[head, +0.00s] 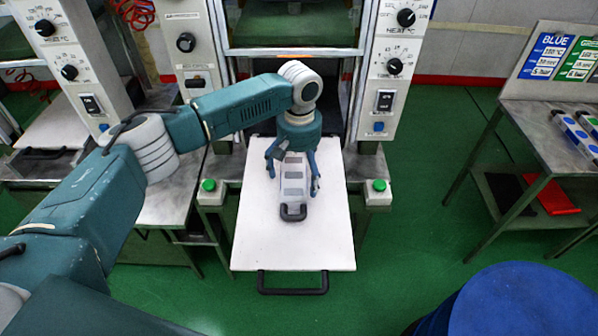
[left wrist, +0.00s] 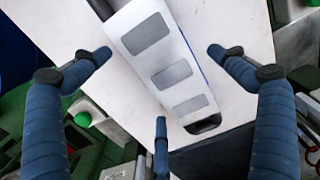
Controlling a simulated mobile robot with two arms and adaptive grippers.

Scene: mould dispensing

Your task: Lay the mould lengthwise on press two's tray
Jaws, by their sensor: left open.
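The mould (head: 298,203) is a long pale bar with grey rectangular panels and black end handles. It lies on the white tray (head: 250,240) of the middle press, its long side running roughly from the press toward the tray's front handle. In the left wrist view the mould (left wrist: 157,58) runs diagonally across the tray (left wrist: 235,28). My left gripper (head: 293,182) is directly over the mould. In the left wrist view its blue fingers (left wrist: 160,75) are spread on both sides of the mould, apart from it. My right gripper is not in view.
Green buttons (head: 208,185) (head: 378,185) flank the tray. The press opening (head: 290,65) is behind it. Another press with a white tray (head: 50,128) stands left. A side table (head: 560,140) with blue-edged bars is right. A blue drum (head: 525,305) stands front right.

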